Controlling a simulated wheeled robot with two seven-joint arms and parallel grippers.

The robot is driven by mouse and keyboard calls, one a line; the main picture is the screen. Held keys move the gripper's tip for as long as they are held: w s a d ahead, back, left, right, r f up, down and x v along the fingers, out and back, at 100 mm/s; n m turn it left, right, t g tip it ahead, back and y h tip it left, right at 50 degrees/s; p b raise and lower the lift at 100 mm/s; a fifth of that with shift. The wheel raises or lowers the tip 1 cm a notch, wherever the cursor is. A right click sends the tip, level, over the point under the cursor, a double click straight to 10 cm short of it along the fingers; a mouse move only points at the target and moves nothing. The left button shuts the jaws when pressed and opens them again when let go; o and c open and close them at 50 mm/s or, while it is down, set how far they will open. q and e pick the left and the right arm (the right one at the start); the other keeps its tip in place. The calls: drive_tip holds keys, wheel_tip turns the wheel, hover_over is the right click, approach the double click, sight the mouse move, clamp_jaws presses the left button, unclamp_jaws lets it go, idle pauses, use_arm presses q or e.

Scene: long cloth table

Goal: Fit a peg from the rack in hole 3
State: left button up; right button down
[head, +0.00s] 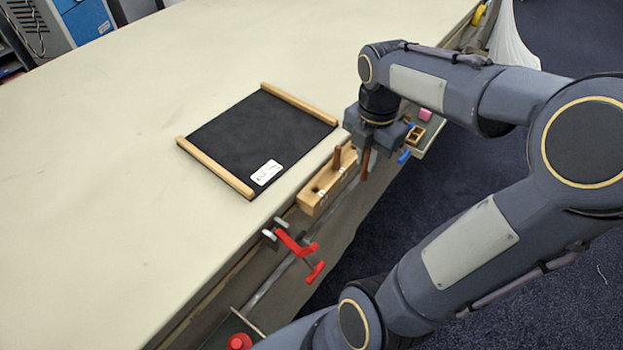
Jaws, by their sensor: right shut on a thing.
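A light wooden block (311,200) with dark holes in its top sits along the table's front edge. A brown peg (337,158) stands upright at its far part. The hole numbers are too small to read. My right gripper (368,150) is just right of the block's far end, pointing down, shut on a second brown peg (365,166). That peg hangs roughly upright, apart from the block's holes as far as I can see. I cannot tell which object is the rack. My left gripper is not in view.
A black mat (250,135) with two wooden rails lies left of the block. A red clamp (297,250) grips the table edge nearer me. A small tray (431,137) with a pink piece (425,115) is beyond my gripper. The cloth table (90,200) is clear at left.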

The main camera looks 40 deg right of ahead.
drive_tip(key=shift+w+a+f, duration=1)
drive_tip(key=shift+w+f, duration=0.5)
drive_tip(key=shift+f, duration=0.45)
drive_tip(key=shift+w+a+f, duration=1.05)
drive_tip(key=shift+w+f, duration=0.4)
drive_tip(key=shift+f, duration=0.45)
drive_tip(key=shift+w+a+f, duration=1)
drive_tip(key=shift+w+f, duration=0.5)
drive_tip(key=shift+f, duration=0.45)
drive_tip(key=shift+f, duration=0.1)
drive_tip(key=shift+f, duration=0.15)
drive_tip(key=c, duration=1.6)
unclamp_jaws()
drive_tip(key=shift+c, duration=0.2)
